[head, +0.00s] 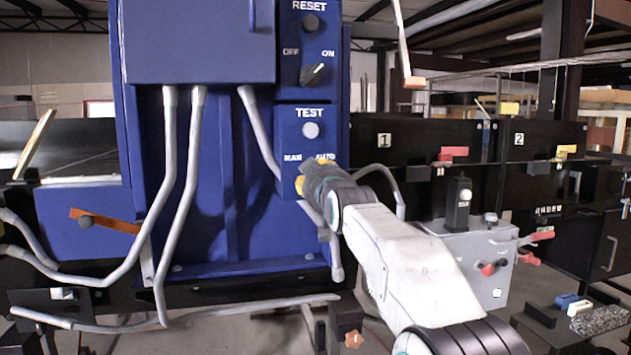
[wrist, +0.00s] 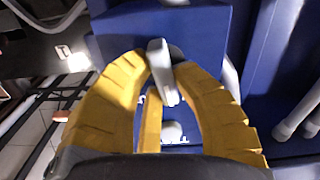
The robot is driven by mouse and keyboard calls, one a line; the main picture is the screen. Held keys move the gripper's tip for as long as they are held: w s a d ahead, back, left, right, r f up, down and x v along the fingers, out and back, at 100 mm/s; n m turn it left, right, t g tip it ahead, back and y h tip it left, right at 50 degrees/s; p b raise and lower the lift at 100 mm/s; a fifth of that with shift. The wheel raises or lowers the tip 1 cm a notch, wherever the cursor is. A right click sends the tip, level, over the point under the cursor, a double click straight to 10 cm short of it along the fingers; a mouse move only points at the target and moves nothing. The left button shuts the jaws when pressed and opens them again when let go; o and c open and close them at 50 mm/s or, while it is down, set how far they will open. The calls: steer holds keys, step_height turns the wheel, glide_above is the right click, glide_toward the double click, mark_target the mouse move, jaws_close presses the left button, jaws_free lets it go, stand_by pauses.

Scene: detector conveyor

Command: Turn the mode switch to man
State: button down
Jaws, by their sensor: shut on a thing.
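The blue control panel (head: 288,150) has a lower box labelled TEST, with a pale round button (head: 311,130) and the words MAN and AUTO below it. The mode switch is hidden behind my gripper (head: 310,174) in the head view. In the wrist view the mode switch (wrist: 165,88) shows as a dark knob with a pale grey handle. My gripper's yellow fingers (wrist: 165,66) are shut on it, one on each side. The handle runs nearly lengthwise between the fingers, slightly tilted. I cannot tell whether it points to MAN or AUTO.
Above are a RESET button (head: 310,22) and an OFF/ON switch (head: 312,74). Grey conduits (head: 180,200) run down the panel's front. A grey box (head: 475,255) with knobs stands to the right, beside black cabinets marked 1 and 2 (head: 515,150).

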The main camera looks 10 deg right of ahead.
steer(key=n, duration=0.3)
steer(key=shift+a+r+n, duration=0.15)
steer(key=shift+r+n, duration=0.15)
steer(key=shift+r, duration=0.05)
steer(key=shift+a+n, duration=0.1)
steer(key=shift+n, duration=1.6)
steer(key=c, duration=1.5)
jaws_free()
steer(key=o, duration=0.5)
steer(key=shift+f, duration=0.2)
steer(key=shift+s, duration=6)
